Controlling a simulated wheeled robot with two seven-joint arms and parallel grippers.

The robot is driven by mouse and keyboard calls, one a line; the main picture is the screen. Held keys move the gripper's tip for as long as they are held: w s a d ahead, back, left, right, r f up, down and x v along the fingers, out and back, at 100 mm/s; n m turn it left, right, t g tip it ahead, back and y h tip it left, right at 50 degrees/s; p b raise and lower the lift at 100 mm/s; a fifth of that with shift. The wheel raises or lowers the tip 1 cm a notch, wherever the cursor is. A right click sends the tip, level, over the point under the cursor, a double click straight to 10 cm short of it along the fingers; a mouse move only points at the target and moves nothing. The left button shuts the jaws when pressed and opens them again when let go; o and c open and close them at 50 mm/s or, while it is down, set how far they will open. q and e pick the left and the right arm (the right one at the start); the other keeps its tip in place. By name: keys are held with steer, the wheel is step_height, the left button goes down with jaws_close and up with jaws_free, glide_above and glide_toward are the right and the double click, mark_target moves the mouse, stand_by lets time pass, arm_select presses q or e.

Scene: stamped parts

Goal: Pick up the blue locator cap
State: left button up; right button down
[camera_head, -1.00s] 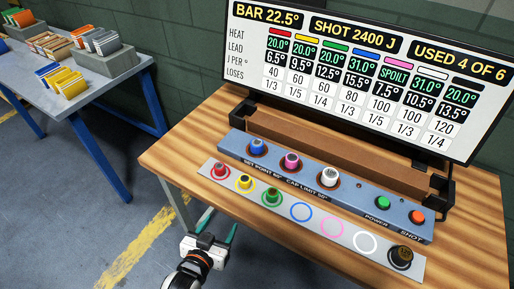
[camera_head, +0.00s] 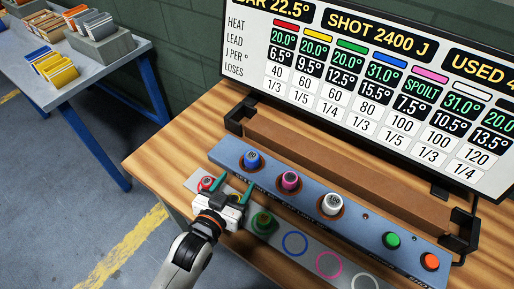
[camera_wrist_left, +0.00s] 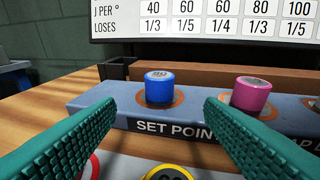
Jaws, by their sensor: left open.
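The blue locator cap (camera_head: 251,160) stands upright in a ringed seat at the left end of the blue-grey panel (camera_head: 365,221). In the left wrist view the blue cap (camera_wrist_left: 159,88) is centred beyond the fingertips, above the "SET POINT" lettering. My left gripper (camera_head: 234,184) is open and empty, with its green fingers pointing at the blue cap from the front. In the left wrist view the open fingers (camera_wrist_left: 158,112) frame the cap left and right without visibly touching it. My right gripper is not in view.
A pink cap (camera_head: 290,181) and a white cap (camera_head: 332,204) stand right of it, then green (camera_head: 391,240) and orange (camera_head: 430,261) buttons. The front strip (camera_head: 297,262) holds red, yellow and green caps near my gripper. A scoreboard (camera_head: 400,80) stands behind.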

mark_target(249, 162)
arm_select(q)
steer(key=x, duration=0.4)
steer(key=shift+w+d, duration=0.15)
steer(key=shift+w, duration=0.2)
steer(key=shift+w+d, duration=0.15)
steer(key=shift+w, duration=0.1)
steer(key=shift+w+d+p, duration=0.15)
steer(key=shift+w+p, duration=0.15)
steer(key=x, duration=0.3)
steer(key=shift+w+d+r+p, duration=0.1)
steer(key=shift+w+r+p, duration=0.15)
steer(key=shift+w+p, duration=0.1)
steer(key=shift+w+d+f, duration=0.15)
steer(key=shift+w+d, duration=0.1)
steer(key=shift+w, duration=0.2)
steer(key=c, duration=1.1)
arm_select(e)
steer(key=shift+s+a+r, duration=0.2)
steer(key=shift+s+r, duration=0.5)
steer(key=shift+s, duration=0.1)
